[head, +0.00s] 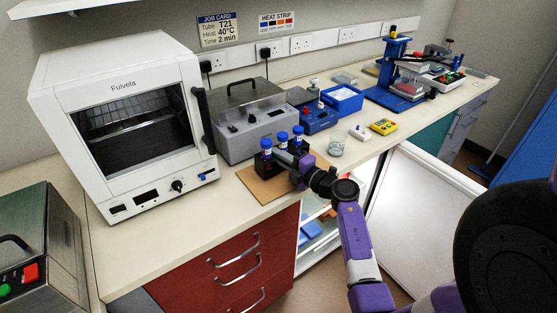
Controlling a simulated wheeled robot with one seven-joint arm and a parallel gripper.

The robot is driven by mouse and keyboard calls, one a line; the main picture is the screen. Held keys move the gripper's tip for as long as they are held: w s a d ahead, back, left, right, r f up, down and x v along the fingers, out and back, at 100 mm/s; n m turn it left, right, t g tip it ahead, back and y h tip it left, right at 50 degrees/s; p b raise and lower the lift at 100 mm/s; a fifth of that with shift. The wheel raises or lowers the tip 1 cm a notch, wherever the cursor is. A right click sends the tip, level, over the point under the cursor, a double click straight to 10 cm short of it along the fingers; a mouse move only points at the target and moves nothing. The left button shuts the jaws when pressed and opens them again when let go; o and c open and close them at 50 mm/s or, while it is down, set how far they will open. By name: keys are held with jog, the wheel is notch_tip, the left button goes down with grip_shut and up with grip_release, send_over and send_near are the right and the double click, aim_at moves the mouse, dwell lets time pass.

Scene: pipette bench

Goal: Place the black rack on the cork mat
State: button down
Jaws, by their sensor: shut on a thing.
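The black rack (265,168) holds blue-capped tubes (281,140), three of which show, standing upright. The rack is over the back part of the brown cork mat (262,190) on the bench. I cannot tell whether its base touches the mat or is slightly above it. My gripper (288,158) reaches in from the right and is shut on the rack. My gripper and wrist hide the rack's right side and part of the mat's right side.
A white oven (130,110) stands left of the mat, and a grey lidded bath (250,115) stands behind it. A glass beaker (336,147), a yellow device (384,127) and a blue tray (342,98) are to the right. The bench's front edge is close to the mat.

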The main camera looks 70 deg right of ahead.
jog(key=shift+f, duration=0.25)
jog(key=shift+f, duration=0.1)
jog(key=c, duration=1.5)
grip_release()
jog(key=shift+f, duration=0.1)
